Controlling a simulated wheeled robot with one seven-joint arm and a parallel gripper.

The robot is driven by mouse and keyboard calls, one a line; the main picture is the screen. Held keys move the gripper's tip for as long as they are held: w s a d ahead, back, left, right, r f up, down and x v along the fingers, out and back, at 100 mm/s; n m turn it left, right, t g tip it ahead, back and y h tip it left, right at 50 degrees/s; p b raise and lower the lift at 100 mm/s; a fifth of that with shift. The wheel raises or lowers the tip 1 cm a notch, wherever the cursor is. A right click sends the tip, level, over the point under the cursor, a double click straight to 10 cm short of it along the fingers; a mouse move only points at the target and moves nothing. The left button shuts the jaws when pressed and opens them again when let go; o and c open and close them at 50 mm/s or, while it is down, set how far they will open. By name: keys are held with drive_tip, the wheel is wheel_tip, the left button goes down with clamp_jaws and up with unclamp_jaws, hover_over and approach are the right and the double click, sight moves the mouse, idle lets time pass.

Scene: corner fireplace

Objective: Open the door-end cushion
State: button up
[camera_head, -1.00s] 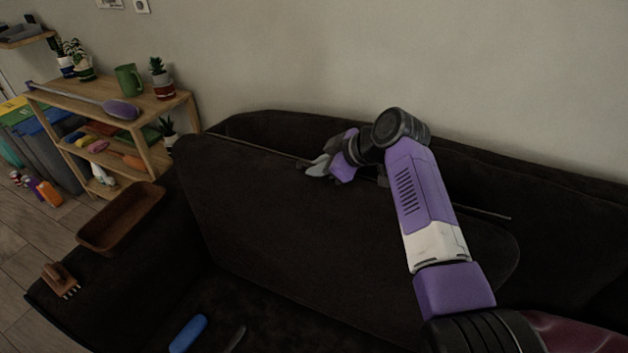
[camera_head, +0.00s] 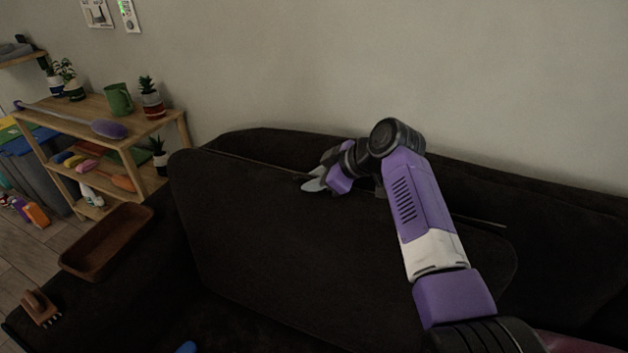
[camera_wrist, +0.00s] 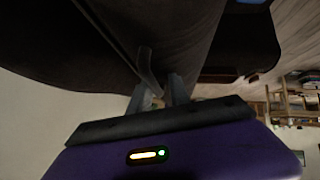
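The dark cushion (camera_head: 300,240) is a large flat panel leaning away from the sofa back, with a gap behind it. A thin rod or seam runs along its upper edge. My gripper (camera_head: 314,183) is at that upper edge, left of its middle. In the wrist view my gripper (camera_wrist: 158,92) has its two grey fingers close together at a dark edge. A slim grey strip (camera_wrist: 147,66) stands at the fingertips, partly between them. Whether the fingers clamp it is not clear. My forearm hides part of the cushion's right side.
The dark sofa back (camera_head: 250,138) stands against the wall. A brown tray (camera_head: 105,242) and a brown brush (camera_head: 40,307) lie on the sofa's left arm. A wooden shelf (camera_head: 150,128) with plants and a green mug (camera_head: 119,99) stands beyond it. A blue item (camera_head: 187,347) shows at the bottom edge.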

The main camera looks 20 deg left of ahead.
drive_tip(key=shift+v, duration=3.9)
